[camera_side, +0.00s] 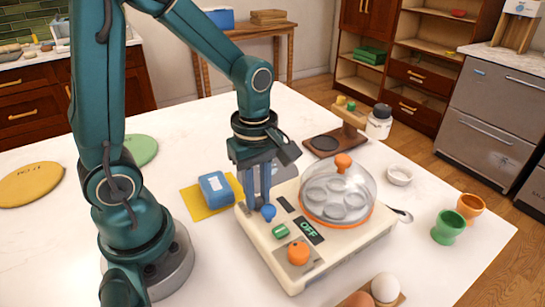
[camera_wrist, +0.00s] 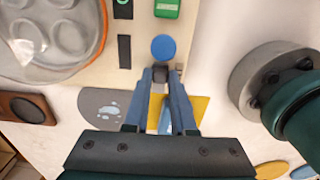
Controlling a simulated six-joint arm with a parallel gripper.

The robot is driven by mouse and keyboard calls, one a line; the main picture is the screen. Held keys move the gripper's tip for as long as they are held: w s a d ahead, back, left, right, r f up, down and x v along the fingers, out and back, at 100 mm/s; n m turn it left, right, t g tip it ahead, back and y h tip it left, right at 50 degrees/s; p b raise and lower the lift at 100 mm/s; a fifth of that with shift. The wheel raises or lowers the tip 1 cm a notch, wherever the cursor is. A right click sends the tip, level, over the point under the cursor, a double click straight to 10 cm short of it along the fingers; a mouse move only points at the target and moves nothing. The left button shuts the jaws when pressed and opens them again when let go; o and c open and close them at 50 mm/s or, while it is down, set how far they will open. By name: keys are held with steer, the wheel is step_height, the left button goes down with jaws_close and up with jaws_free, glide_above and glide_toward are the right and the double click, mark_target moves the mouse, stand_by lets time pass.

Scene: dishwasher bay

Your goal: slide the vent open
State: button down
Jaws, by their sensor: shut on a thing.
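A cream egg cooker (camera_side: 265,243) stands on the white table under a clear dome (camera_side: 352,190) with an orange knob on top. Its panel has a round blue knob (camera_side: 268,212), also in the wrist view (camera_wrist: 163,48), a dark slot (camera_wrist: 125,52), a green switch (camera_side: 280,230) and an orange dial (camera_side: 298,252). The display (camera_side: 308,230) reads OFF. My gripper (camera_side: 258,205) is down at the cooker's edge. In the wrist view, its blue fingers (camera_wrist: 162,74) are closed around a small dark tab (camera_wrist: 160,73) beside the blue knob. How far the vent is open cannot be told.
A blue box (camera_side: 215,188) sits on a yellow mat (camera_side: 205,210) beside the gripper. A white bowl (camera_side: 399,175), green cup (camera_side: 448,228), orange cup (camera_side: 470,206) and egg (camera_side: 385,287) stand around the cooker. A wooden stand (camera_side: 348,115) is behind it.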

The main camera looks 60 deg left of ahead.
steer(key=shift+a, duration=1.35)
steer(key=c, duration=0.7)
jaws_free()
steer(key=shift+r, duration=2.55)
